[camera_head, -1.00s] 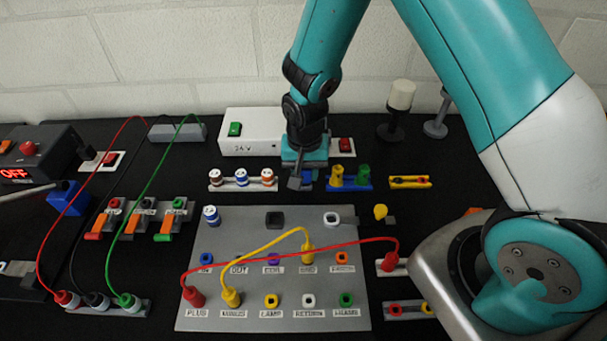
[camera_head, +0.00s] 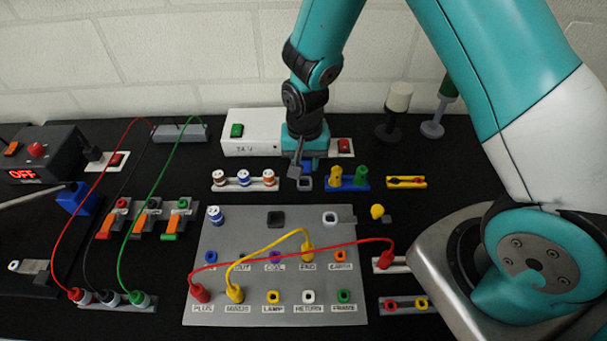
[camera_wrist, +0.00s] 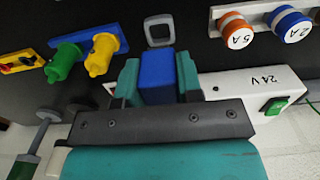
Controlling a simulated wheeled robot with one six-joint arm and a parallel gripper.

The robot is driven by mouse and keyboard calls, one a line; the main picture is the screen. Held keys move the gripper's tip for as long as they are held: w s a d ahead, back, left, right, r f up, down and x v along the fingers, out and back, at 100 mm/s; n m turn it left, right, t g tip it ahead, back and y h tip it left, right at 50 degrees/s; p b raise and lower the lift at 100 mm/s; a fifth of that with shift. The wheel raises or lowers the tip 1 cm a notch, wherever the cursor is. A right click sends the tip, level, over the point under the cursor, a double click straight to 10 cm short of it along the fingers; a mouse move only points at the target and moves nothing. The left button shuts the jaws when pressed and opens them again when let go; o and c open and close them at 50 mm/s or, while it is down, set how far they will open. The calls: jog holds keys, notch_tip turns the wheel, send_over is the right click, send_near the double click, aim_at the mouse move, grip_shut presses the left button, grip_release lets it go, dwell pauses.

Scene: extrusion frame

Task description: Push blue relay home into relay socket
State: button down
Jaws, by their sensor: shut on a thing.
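My gripper (camera_head: 303,158) hangs behind the grey panel, near the white 24 V box. In the wrist view its teal jaws (camera_wrist: 158,72) are shut on the blue relay (camera_wrist: 157,78), one on each side. In the head view the relay is mostly hidden by the gripper. A light grey square ring with a dark middle (camera_wrist: 160,30) is just beyond the relay; it also shows in front of the gripper in the head view (camera_head: 305,184). A dark square socket (camera_head: 276,219), probably the relay socket, is on the upper part of the grey panel (camera_head: 240,318), apart from the gripper.
The white 24 V box (camera_head: 250,147) stands close behind. Yellow (camera_head: 272,240) and red (camera_head: 300,252) leads arch over the panel's lower part.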

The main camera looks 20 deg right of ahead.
jog(key=shift+r, duration=0.5)
jog(key=shift+w+d, duration=0.2)
jog(key=w+d+r+b, duration=0.2)
jog(key=d, duration=0.2)
jog(key=w+d+r+n+b, duration=0.1)
jog(key=w+d+r+b, duration=0.1)
jog(key=d, duration=0.3)
jog(key=shift+d+r, duration=0.3)
jog(key=shift+r, duration=0.5)
jog(key=shift+s, duration=0.1)
